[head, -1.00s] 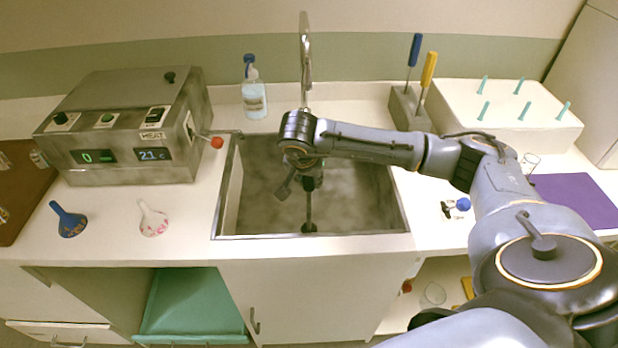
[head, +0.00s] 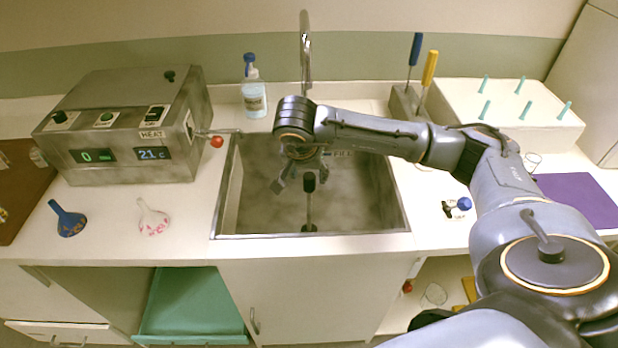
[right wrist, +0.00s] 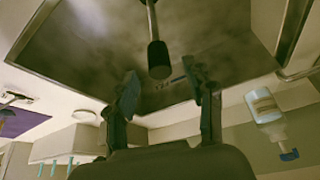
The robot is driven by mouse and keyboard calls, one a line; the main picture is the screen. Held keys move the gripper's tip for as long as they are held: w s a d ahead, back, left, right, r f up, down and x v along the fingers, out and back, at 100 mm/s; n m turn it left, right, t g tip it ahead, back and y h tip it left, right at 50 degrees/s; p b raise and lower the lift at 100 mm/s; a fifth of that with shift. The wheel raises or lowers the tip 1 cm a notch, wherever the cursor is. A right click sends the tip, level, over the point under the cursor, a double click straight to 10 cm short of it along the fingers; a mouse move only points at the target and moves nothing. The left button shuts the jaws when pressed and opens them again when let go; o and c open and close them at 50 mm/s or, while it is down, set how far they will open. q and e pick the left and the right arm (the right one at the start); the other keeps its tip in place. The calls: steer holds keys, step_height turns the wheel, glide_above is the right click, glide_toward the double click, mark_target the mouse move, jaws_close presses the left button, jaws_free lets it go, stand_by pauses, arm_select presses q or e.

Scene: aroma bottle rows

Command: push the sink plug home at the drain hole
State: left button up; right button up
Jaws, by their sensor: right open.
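The sink plug (head: 309,205) is a dark rod with a thick black knob on top. It stands upright in the metal sink (head: 255,200), its lower end near the front wall; the drain hole under it cannot be made out. My right gripper (head: 298,177) is open and empty, just behind the knob and apart from it. In the right wrist view, the plug's black knob (right wrist: 158,60) shows beyond the gap between the spread fingers of the right gripper (right wrist: 160,84). My left gripper is not in view.
A tap (head: 305,60) rises behind the sink. A metal heater box (head: 130,135) with a red-ended lever (head: 216,142) stands left of the sink. A soap bottle (head: 253,92) stands behind. Two funnels (head: 68,219) lie on the front left counter.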

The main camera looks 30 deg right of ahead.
steer(key=v, duration=0.7)
steer(key=shift+r, duration=0.4)
steer(key=shift+s+a+f, duration=0.1)
steer(key=shift+s, duration=0.05)
